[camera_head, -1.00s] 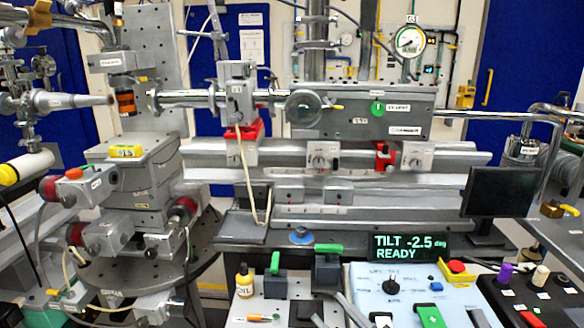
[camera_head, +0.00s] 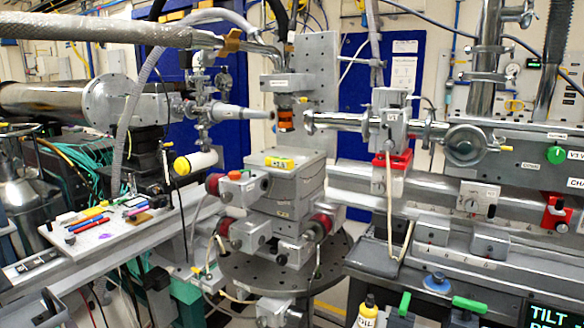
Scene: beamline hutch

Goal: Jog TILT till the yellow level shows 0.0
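The yellow level (camera_head: 279,162) sits on top of the grey stage stack (camera_head: 285,190) near the middle of the view. Its small dark display looks like it shows about 2.5, but the sign and digits are too small to be sure. The black readout screen (camera_head: 553,316) is cut off at the lower right corner; only the green word TILT and the top of a second line show. The jog controls are out of view. Neither of my grippers is in view.
A round dark table (camera_head: 285,275) carries the stage. A shelf with coloured pens and small items (camera_head: 95,225) is at left. A yellow oil bottle (camera_head: 367,312) and green-handled clamps (camera_head: 468,306) stand at the bottom right. The beam pipe (camera_head: 340,121) runs above.

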